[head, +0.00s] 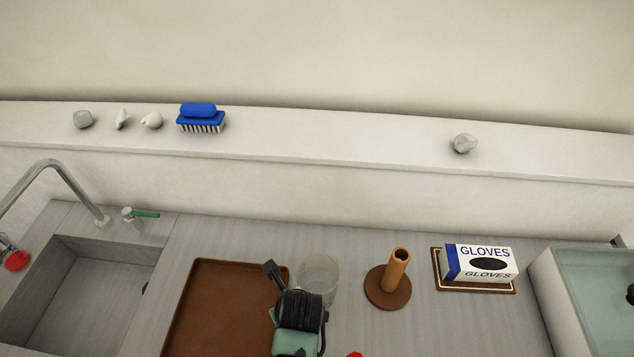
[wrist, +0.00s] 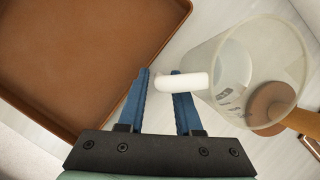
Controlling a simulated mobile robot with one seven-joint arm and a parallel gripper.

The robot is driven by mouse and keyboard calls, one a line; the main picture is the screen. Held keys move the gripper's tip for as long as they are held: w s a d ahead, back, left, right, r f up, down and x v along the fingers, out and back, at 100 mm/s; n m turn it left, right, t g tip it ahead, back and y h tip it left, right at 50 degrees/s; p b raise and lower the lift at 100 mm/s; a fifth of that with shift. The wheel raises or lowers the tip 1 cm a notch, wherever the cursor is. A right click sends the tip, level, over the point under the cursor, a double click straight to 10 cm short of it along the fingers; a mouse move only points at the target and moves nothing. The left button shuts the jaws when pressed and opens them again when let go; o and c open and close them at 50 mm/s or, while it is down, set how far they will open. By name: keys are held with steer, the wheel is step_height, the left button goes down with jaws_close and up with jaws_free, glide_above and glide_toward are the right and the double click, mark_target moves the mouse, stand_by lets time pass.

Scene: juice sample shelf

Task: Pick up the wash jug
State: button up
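The wash jug (head: 318,270) is a clear, see-through vessel on the counter, just right of the brown tray in the head view. In the wrist view the jug (wrist: 232,70) is at the upper right, with its white handle (wrist: 185,82) pointing left toward my gripper. My gripper (wrist: 163,100) has its two blue fingers apart, with nothing held between them. The handle's end lies at the fingertips and overlaps the right one in the picture; I cannot tell whether they touch. In the head view my wrist covers part of the jug's front.
The brown tray (head: 205,310) lies left of the jug. A wooden post on a round base (head: 388,290) and a glove box (head: 480,262) stand to the right. A sink (head: 85,300) is at left. A blue brush (head: 201,116) sits on the ledge behind.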

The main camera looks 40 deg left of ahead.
jaws_close()
stand_by(1.3)
